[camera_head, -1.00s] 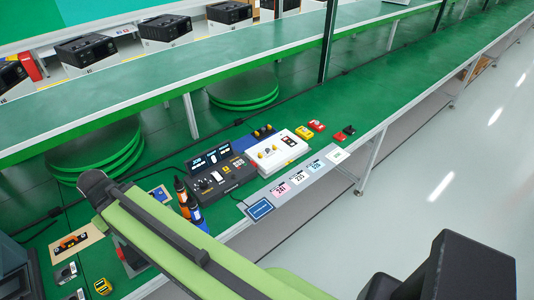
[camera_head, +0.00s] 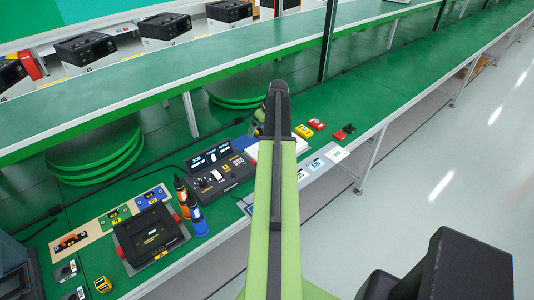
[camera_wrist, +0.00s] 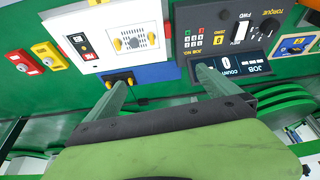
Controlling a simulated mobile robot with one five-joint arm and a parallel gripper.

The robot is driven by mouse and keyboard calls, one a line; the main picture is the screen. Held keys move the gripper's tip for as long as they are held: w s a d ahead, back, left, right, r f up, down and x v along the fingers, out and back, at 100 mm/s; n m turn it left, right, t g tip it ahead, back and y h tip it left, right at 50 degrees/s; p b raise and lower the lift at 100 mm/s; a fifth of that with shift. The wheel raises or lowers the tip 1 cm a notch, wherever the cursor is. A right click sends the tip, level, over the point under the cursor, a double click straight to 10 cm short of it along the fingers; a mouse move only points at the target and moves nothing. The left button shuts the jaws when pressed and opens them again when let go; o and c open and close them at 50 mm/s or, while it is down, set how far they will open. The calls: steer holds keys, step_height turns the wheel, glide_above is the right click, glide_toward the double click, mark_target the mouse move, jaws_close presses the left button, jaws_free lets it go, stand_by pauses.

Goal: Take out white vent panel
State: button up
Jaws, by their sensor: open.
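The white vent panel (camera_wrist: 134,42) shows in the wrist view, a pale plate with a slotted grille and yellow knobs. It sits in the larger white housing (camera_wrist: 88,20), beside a black switch with red. My gripper (camera_wrist: 164,76) is open and empty, its two green fingers apart, below the panel in the picture. The left fingertip is near a black part with yellow knobs (camera_wrist: 118,80) on a blue holder. In the head view my arm covers the panel and most of the housing; a white edge of the housing (camera_head: 252,152) shows.
The black control console (camera_head: 217,175) stands left of the housing, its display (camera_wrist: 240,65) near my right finger. Red and yellow button boxes (camera_head: 316,124) lie to the right. Orange and blue screwdrivers (camera_head: 188,203) stand left of the console.

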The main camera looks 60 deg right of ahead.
steer(key=s+d+m, duration=0.1)
steer(key=s+d, duration=0.3)
steer(key=s, duration=0.2)
steer(key=b+x, duration=1.1)
steer(key=x, duration=0.1)
steer(key=shift+s, duration=0.15)
steer(key=shift+w+f+b, duration=0.2)
steer(key=shift+f+b, duration=0.1)
steer(key=shift+r, duration=0.1)
steer(key=b+x, duration=0.5)
steer(key=shift+f, duration=0.25)
steer(key=shift+r, duration=0.2)
steer(key=c, duration=1.1)
